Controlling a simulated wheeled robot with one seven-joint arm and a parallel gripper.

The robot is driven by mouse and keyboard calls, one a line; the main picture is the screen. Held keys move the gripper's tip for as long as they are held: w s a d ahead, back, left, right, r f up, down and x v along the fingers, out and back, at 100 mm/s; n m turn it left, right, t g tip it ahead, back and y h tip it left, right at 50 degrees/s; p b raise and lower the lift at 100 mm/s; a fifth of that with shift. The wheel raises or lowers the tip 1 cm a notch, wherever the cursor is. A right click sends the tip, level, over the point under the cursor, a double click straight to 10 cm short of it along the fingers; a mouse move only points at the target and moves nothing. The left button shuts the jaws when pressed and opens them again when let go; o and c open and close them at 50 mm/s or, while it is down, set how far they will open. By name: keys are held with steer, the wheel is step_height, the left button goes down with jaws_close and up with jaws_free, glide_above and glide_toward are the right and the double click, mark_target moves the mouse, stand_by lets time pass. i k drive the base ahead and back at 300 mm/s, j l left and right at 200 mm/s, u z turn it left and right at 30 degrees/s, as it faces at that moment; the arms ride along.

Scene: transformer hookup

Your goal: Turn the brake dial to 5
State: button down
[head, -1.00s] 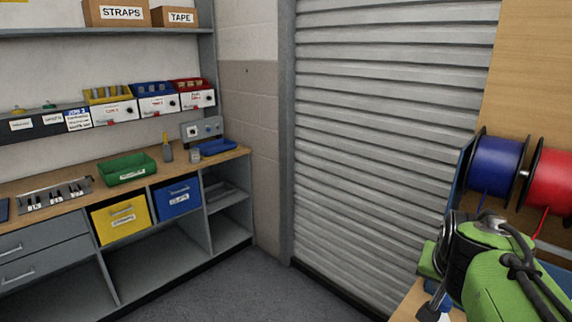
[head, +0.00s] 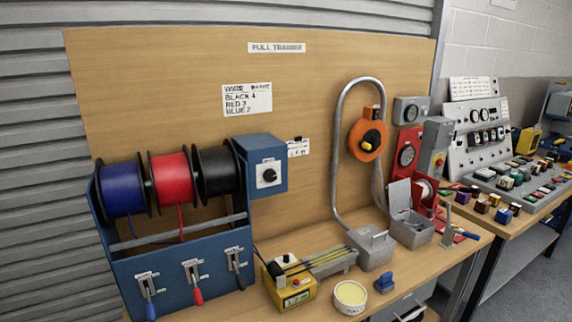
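A blue box (head: 262,165) is mounted beside the wire spools in the head view. Its front carries a black dial knob (head: 269,176) on a white plate. This looks like the brake dial, but its numbers and pointer are too small to read. A small white label (head: 298,148) is to the right of the box. A white card (head: 247,99) above lists wire and brake values: black 4, red 3, blue 2. My gripper is out of view, and nothing touches the dial.
Blue (head: 121,190), red (head: 170,180) and black (head: 217,172) spools sit in a blue rack with levers. A yellow meter (head: 290,292), white tub (head: 350,297) and grey box (head: 374,248) stand on the bench.

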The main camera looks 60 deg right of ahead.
mark_target(270, 175)
steer(key=z, duration=1.75)
